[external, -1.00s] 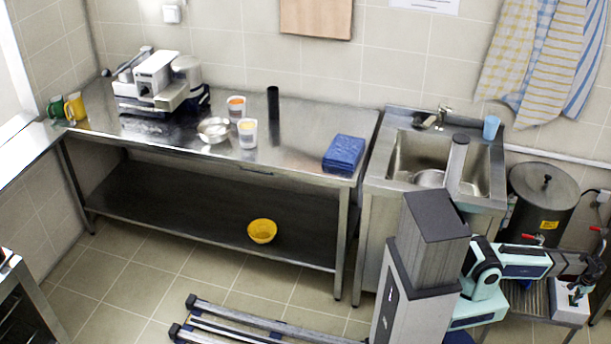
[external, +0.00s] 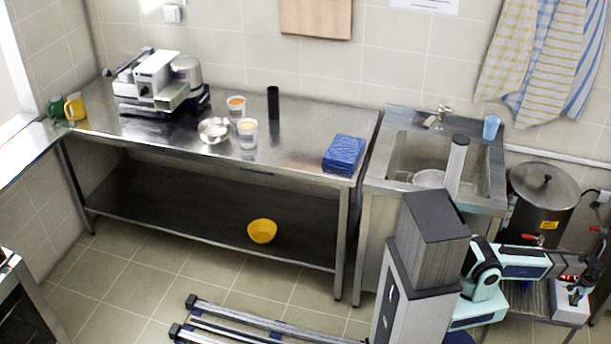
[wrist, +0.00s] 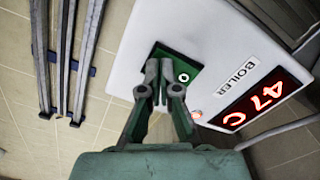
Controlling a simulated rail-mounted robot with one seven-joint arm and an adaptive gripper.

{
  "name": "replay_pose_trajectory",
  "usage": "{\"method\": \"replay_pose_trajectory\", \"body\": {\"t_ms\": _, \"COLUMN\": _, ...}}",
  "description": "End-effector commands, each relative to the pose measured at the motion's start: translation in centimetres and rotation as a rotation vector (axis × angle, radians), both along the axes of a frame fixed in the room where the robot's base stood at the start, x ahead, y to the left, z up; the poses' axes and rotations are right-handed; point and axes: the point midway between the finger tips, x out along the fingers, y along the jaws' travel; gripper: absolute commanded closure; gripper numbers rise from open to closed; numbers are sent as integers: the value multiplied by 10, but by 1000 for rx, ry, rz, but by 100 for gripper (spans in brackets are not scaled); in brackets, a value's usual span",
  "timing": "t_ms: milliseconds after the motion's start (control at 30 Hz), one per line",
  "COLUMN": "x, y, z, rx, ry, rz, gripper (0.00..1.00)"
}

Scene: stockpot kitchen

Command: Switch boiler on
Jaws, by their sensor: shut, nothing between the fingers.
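The white boiler control box (wrist: 130,55) fills the upper part of the wrist view, with the word BOILER on it. Its red display (wrist: 262,100) is lit and reads 47 C. A small lamp (wrist: 197,115) beside the display glows orange-red. A green switch plate (wrist: 193,75) with a white ring mark sits on the box, partly hidden by my fingers. My gripper (wrist: 160,75) is shut and empty, with its fingertips over the plate; I cannot tell whether they touch it. In the external view the box (external: 571,312) is at the lower right.
A steel pot (external: 541,200) with a lid, red taps and a yellow label stands behind my arm. The sink (external: 400,175) and the long steel worktable (external: 310,155) are to the left. A yellow bowl (external: 262,231) is on the lower shelf. The floor in front is clear beside the rails.

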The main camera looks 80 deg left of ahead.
Motion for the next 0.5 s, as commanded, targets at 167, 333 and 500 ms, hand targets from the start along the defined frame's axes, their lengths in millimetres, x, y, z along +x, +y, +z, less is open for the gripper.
{"method": "replay_pose_trajectory", "body": {"t_ms": 167, "x": 0, "y": 0, "z": 14, "rx": 0, "ry": -1, "rz": 0, "gripper": 100}}
{"method": "replay_pose_trajectory", "body": {"t_ms": 333, "x": 0, "y": 0, "z": 26, "rx": 0, "ry": -1, "rz": 0, "gripper": 100}}
{"method": "replay_pose_trajectory", "body": {"t_ms": 500, "x": 0, "y": 0, "z": 39, "rx": 0, "ry": -1, "rz": 0, "gripper": 100}}
